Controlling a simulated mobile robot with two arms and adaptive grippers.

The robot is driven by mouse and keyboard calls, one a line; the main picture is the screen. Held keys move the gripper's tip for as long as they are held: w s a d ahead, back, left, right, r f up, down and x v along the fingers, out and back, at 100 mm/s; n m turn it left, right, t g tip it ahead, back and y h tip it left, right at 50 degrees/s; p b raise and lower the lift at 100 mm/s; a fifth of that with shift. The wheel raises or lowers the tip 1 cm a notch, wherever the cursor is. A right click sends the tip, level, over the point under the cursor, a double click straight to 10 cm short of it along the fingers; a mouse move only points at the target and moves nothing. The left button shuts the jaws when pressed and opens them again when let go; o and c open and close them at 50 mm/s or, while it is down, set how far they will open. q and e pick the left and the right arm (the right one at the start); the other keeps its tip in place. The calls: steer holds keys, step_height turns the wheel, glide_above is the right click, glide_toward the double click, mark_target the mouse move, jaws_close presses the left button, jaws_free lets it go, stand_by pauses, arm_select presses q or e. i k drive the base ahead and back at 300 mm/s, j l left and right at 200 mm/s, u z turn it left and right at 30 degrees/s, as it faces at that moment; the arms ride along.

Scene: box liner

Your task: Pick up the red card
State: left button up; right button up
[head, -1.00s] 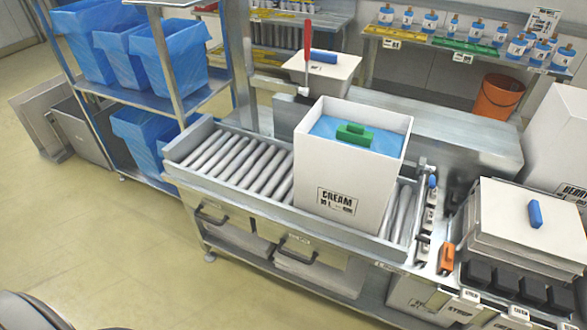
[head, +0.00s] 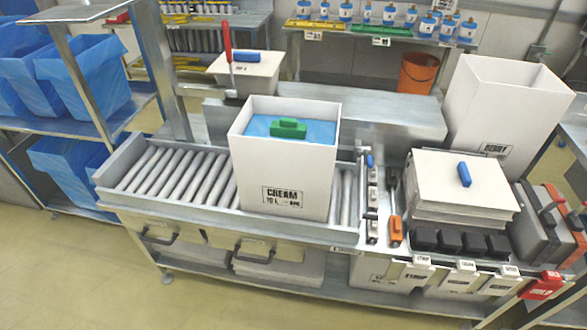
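A red card (head: 543,285) with a small pale label hangs at the front edge of the workbench, at the far lower right of the head view. It is at the right end of a row of white cards, among them a white card (head: 460,266) marked with print too small to read surely. Neither of my grippers is in view.
A white box marked CREAM (head: 283,190), holding a blue liner and a green block (head: 288,128), stands on the roller conveyor (head: 165,175). Black blocks (head: 461,241), stacked white sheets (head: 440,185) and a grey-and-orange case (head: 548,225) crowd the bench. Open floor lies at lower left.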

mark_target(541, 290)
steer(key=z, duration=1.9)
